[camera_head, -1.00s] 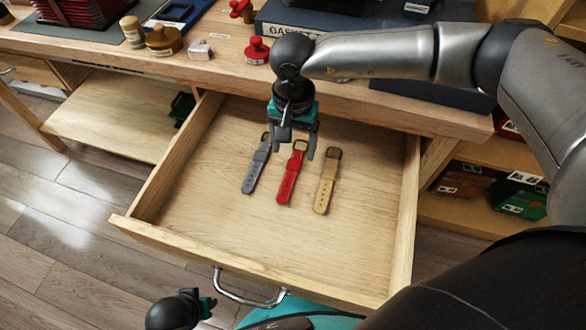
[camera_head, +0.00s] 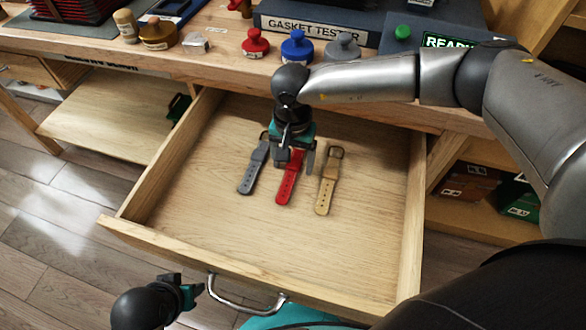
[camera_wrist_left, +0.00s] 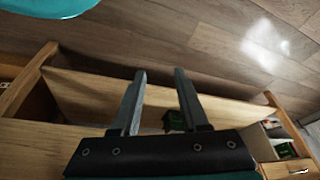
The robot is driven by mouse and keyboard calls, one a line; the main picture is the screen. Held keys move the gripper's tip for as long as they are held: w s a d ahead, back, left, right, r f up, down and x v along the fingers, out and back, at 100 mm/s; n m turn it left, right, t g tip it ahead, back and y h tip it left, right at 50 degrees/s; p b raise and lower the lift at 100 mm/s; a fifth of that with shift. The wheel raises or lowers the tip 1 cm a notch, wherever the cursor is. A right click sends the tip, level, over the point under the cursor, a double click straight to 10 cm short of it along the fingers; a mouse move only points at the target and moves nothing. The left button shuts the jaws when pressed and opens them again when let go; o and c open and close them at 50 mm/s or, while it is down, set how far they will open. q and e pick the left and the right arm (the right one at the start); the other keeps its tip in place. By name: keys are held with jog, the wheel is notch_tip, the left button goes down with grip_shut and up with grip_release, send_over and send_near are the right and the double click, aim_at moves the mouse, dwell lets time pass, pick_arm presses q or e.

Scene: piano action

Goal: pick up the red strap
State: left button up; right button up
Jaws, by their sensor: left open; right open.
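The red strap (camera_head: 288,187) lies in the open wooden drawer (camera_head: 240,240), between a grey strap (camera_head: 250,175) on its left and a tan strap (camera_head: 326,190) on its right. My right gripper (camera_head: 296,164) is open, pointing down over the upper part of the red strap and hiding its buckle end. Its fingers show at either side of the strap; whether they touch it I cannot tell. My left gripper (camera_head: 192,292) is outside the drawer, in front of it at the lower left. In the left wrist view its fingers (camera_wrist_left: 160,76) are apart and empty.
The drawer has raised walls and a metal handle (camera_head: 245,300). The workbench above holds a red stamp-like piece (camera_head: 256,44), a blue one (camera_head: 297,48), a grey one (camera_head: 342,48) and a gasket tester (camera_head: 315,26). The drawer's front half is clear.

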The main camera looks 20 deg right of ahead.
jog(key=shift+f, duration=0.2)
grip_shut()
dwell(0.6)
